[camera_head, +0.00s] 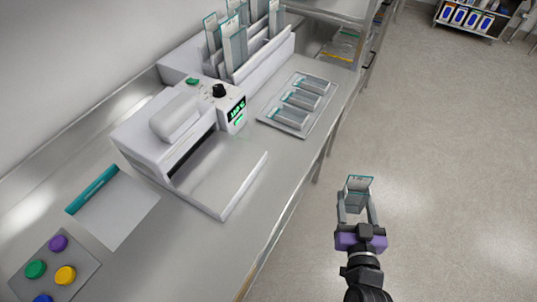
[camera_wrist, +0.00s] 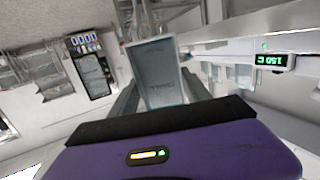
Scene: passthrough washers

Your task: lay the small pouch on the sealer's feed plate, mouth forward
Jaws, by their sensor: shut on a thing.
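My gripper (camera_head: 356,204) is shut on a small grey pouch (camera_head: 358,186) with a teal band at its far end. It holds the pouch over the floor, to the right of the counter and apart from it. In the wrist view the pouch (camera_wrist: 158,78) stands up between the fingers, with faint lettering on its face; which end is its mouth I cannot tell. The white sealer (camera_head: 165,130) stands on the counter, its green display lit. Its feed plate (camera_head: 222,178) sticks out in front of the slot and is bare. The display also shows in the wrist view (camera_wrist: 270,60).
A tray (camera_head: 270,117) with three small pouches lies behind the sealer, and a white rack (camera_head: 275,55) holds several larger pouches. A flat teal-edged sheet (camera_head: 125,210) and a panel with coloured buttons (camera_head: 80,258) lie at the left. The counter's front edge (camera_head: 285,220) lies between gripper and plate.

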